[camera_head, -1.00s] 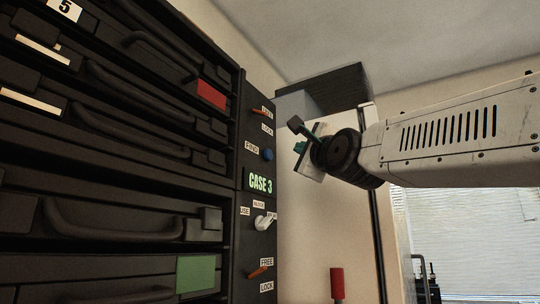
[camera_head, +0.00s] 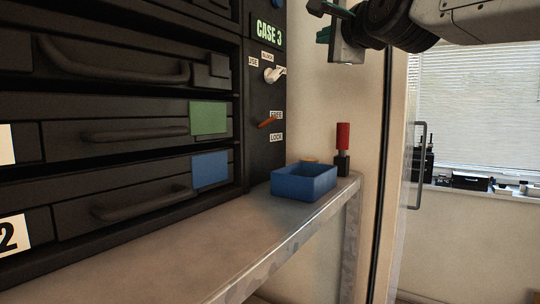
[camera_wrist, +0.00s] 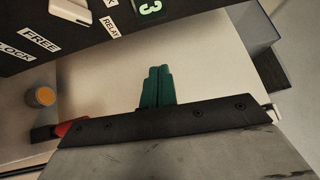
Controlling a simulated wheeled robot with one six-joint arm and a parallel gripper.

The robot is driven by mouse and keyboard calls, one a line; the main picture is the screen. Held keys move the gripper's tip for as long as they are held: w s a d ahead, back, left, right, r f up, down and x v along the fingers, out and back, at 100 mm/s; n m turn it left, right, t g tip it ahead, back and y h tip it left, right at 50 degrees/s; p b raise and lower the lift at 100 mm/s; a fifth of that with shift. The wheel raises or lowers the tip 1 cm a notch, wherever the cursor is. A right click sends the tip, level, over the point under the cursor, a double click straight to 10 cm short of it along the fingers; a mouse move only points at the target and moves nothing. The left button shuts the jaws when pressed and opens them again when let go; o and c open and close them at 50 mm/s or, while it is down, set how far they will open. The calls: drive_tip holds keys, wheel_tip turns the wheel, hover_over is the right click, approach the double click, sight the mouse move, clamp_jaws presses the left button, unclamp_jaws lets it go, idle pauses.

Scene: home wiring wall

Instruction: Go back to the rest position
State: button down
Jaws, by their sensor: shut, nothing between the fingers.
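My gripper (camera_head: 324,22) is at the top of the head view, partly cut off by the upper edge. It is apart from the black drawer cabinet and above the shelf. In the wrist view its green fingers (camera_wrist: 156,88) are shut together with nothing between them. Behind them is the pale wall. The cabinet's control panel (camera_head: 266,85), marked CASE 3, has a white switch and an orange lever.
A blue open bin (camera_head: 304,187) sits on the metal shelf (camera_head: 190,235). A red-handled tool (camera_head: 343,140) stands behind it, and an orange-topped thing (camera_wrist: 41,97) shows in the wrist view. A glass door frame with a handle (camera_head: 418,165) is at right. The front of the shelf is clear.

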drive_tip(key=s+d+f+n+g+h, duration=0.1)
drive_tip(key=s+d+f+n+g, duration=0.25)
drive_tip(key=f, duration=0.65)
drive_tip(key=s+d+f+n+g+h, duration=0.25)
drive_tip(key=s+f, duration=0.25)
drive_tip(key=f, duration=0.5)
drive_tip(key=s+d+f+n+g, duration=0.3)
drive_tip(key=s+f+g, duration=0.1)
drive_tip(key=f, duration=0.5)
drive_tip(key=s+d+f+n+g+h, duration=0.1)
drive_tip(key=s+d+f+n+g, duration=0.2)
drive_tip(key=s+f, duration=0.6)
drive_tip(key=s+d+f+n+g+h, duration=0.1)
drive_tip(key=s+d+f+n+g, duration=0.1)
drive_tip(key=s+f, duration=0.7)
drive_tip(key=d+g, duration=0.1)
drive_tip(key=g, duration=0.1)
drive_tip(key=shift+s+d+n+g, duration=0.15)
drive_tip(key=shift+s+n+g, duration=0.15)
drive_tip(key=shift+s+n, duration=0.1)
